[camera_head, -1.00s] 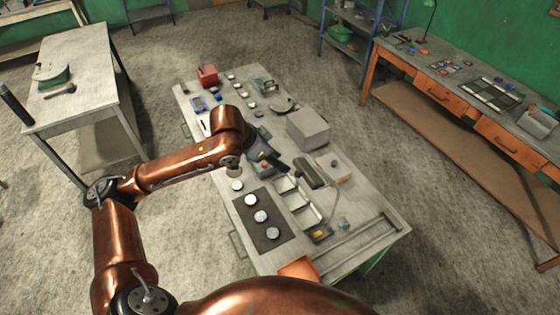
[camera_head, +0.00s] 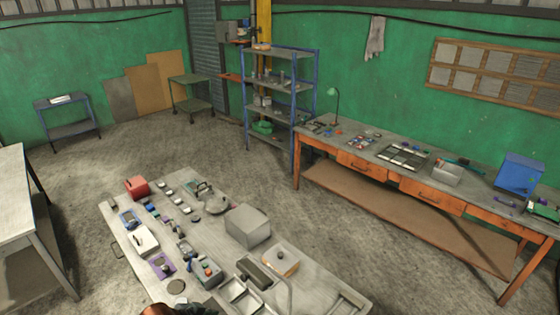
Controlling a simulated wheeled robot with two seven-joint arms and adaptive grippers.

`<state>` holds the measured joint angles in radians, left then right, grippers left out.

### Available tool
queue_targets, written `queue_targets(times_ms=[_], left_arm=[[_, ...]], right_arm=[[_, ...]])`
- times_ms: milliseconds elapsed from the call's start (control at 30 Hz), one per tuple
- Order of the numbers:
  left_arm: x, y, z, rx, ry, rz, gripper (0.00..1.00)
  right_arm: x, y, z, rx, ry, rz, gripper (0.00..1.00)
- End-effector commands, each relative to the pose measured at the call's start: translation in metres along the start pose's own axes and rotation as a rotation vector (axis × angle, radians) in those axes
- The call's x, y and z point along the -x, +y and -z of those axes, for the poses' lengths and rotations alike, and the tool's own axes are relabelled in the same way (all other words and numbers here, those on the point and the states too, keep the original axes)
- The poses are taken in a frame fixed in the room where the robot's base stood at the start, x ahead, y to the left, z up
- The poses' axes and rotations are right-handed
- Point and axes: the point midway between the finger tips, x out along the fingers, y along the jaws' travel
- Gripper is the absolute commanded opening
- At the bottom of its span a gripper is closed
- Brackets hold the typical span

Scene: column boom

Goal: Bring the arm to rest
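Only a small part of my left arm shows, a copper-coloured piece at the bottom edge of the head view. A dark part beside it may belong to my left gripper (camera_head: 197,309), but it is cut off by the frame edge, so its fingers and any hold cannot be made out. My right arm and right gripper are not in view. Below me stands the grey work table (camera_head: 318,278), with a grey box (camera_head: 248,226), a red box (camera_head: 137,187) and a grey-teal control box with a red button (camera_head: 206,273) on it.
A long bench with orange drawers (camera_head: 361,163) runs along the right wall. A blue-framed shelf (camera_head: 293,105) stands at the back. A grey side table (camera_head: 14,195) is at the left edge. Open concrete floor (camera_head: 110,155) lies between them.

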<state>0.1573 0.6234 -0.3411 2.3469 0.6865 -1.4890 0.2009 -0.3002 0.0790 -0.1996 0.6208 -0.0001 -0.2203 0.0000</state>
Motion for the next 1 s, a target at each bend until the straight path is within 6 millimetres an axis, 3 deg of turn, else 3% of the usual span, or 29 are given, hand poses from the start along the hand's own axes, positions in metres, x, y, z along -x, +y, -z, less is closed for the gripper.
queue_targets(times_ms=[133,333,600,833,1000], left_arm=[[-0.007,0.001,-0.056,0.101,-0.017,0.05,0.38],[0.001,-0.004,-0.141,0.244,-0.075,0.157,0.38],[0.031,-0.003,-0.25,0.408,-0.202,0.306,0.38],[0.062,0.008,-0.32,0.503,-0.312,0.4,0.38],[0.008,-0.002,-0.348,0.498,-0.328,0.391,0.38]], right_arm=[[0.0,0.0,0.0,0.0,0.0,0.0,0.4],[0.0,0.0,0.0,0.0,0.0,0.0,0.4],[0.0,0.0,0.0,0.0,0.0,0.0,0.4],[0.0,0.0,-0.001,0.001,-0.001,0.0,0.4],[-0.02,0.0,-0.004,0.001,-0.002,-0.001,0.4]])
